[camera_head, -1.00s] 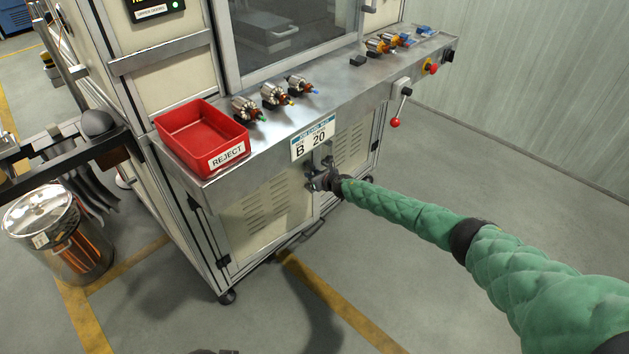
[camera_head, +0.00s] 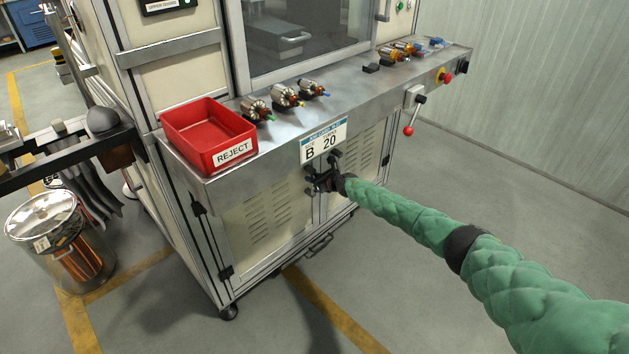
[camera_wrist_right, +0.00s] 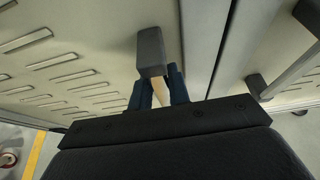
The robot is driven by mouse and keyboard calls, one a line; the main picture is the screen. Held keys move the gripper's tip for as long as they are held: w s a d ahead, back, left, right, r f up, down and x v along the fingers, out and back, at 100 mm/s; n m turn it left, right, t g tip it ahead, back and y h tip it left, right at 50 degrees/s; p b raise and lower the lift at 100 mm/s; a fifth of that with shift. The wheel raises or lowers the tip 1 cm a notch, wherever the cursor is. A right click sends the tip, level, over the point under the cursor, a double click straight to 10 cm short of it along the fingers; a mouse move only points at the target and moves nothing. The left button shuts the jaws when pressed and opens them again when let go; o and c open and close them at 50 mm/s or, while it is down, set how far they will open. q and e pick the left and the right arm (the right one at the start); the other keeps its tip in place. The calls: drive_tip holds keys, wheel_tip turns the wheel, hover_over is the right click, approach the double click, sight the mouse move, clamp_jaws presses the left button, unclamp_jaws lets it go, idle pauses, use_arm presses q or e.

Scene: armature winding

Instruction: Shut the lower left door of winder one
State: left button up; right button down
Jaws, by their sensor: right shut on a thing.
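The lower left door (camera_head: 262,222) of the winder is a cream vented panel below the metal shelf, and it looks flush or nearly flush with its frame. The same vented door shows in the right wrist view (camera_wrist_right: 90,60). My right gripper (camera_head: 318,184) is at the door's upper right edge, shut on the dark door handle (camera_wrist_right: 150,52). Its blue-grey fingertips (camera_wrist_right: 160,88) lie on either side of the handle's end. The gripper partly hides the handle in the head view. My left gripper is not in view.
The lower right door (camera_head: 355,160) has its own handle (camera_wrist_right: 257,85) close beside my gripper. Above are a red REJECT bin (camera_head: 205,138), several armatures (camera_head: 287,96) and a B 20 label (camera_head: 323,142). A lever with a red knob (camera_head: 409,131) sticks out to the right.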

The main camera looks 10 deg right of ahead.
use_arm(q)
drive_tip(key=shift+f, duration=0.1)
use_arm(e)
drive_tip(key=shift+w+a+r, duration=0.1)
drive_tip(key=shift+w+r, duration=0.15)
drive_tip(key=c, duration=1.3)
unclamp_jaws()
drive_tip(key=shift+w+r, duration=0.1)
drive_tip(key=shift+s, duration=0.2)
use_arm(q)
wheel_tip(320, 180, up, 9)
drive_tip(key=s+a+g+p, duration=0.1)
drive_tip(key=p, duration=0.1)
use_arm(e)
drive_tip(key=v, duration=0.7)
drive_tip(key=shift+s+f, duration=0.2)
drive_tip(key=shift+s, duration=0.1)
